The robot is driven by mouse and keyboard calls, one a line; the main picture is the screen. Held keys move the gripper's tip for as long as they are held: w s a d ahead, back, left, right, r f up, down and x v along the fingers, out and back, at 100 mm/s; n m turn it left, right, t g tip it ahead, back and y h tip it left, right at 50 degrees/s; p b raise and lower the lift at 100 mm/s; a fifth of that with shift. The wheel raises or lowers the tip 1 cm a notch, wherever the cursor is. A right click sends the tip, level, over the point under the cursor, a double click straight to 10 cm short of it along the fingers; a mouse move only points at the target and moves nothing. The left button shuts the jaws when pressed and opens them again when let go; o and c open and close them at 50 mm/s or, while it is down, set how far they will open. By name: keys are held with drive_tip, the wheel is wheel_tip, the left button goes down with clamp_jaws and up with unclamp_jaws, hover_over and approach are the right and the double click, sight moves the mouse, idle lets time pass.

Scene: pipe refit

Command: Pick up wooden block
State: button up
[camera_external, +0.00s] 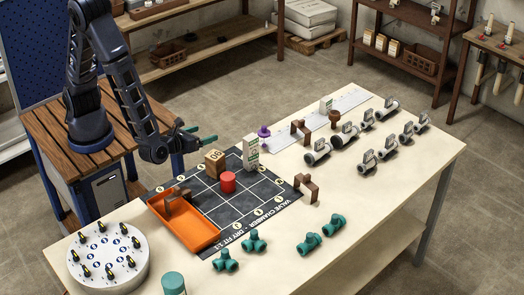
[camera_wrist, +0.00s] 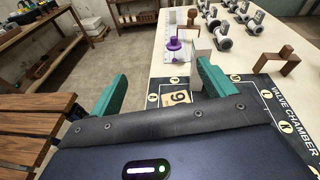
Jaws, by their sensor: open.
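The wooden block (camera_external: 214,163) is a light brown cube with dark markings on its faces. It stands on the black mat (camera_external: 195,185) on the pale table, just left of an upright white box (camera_external: 250,152). In the wrist view the block (camera_wrist: 177,98) shows low between my fingers, its lower part hidden by my gripper's body. My gripper (camera_external: 200,134) has green fingers, apart and empty, raised above and behind the block in the external view. The spread fingers also show in the wrist view (camera_wrist: 162,72).
A red cylinder (camera_external: 228,183) stands in front of the block. An orange tray (camera_external: 205,242) holds a brown bracket. A purple piece (camera_external: 264,132), brown arches (camera_external: 307,188), grey valves and teal fittings (camera_external: 308,243) surround the mat. A round white carousel (camera_external: 108,280) is front left.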

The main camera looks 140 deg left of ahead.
sight(209, 158)
drive_tip(key=shift+w+a+f+m+t+y, duration=0.15)
drive_tip(key=shift+w+f+m+t, duration=0.15)
drive_tip(key=shift+f, duration=1.35)
drive_tip(key=shift+w+a+f+m+t+y, duration=0.15)
drive_tip(key=shift+w+f+m, duration=0.25)
drive_tip(key=shift+f, duration=1.2)
drive_tip(key=shift+w+a+f+m+t+y, duration=0.1)
drive_tip(key=shift+w+f+m+t, duration=0.25)
drive_tip(key=shift+f, duration=1.3)
drive_tip(key=shift+s+a+f, duration=0.1)
drive_tip(key=shift+a+f, duration=0.1)
drive_tip(key=shift+a, duration=1.05)
drive_tip(key=shift+a+f, duration=0.15)
drive_tip(key=shift+a, duration=1.1)
drive_tip(key=c, duration=1.3)
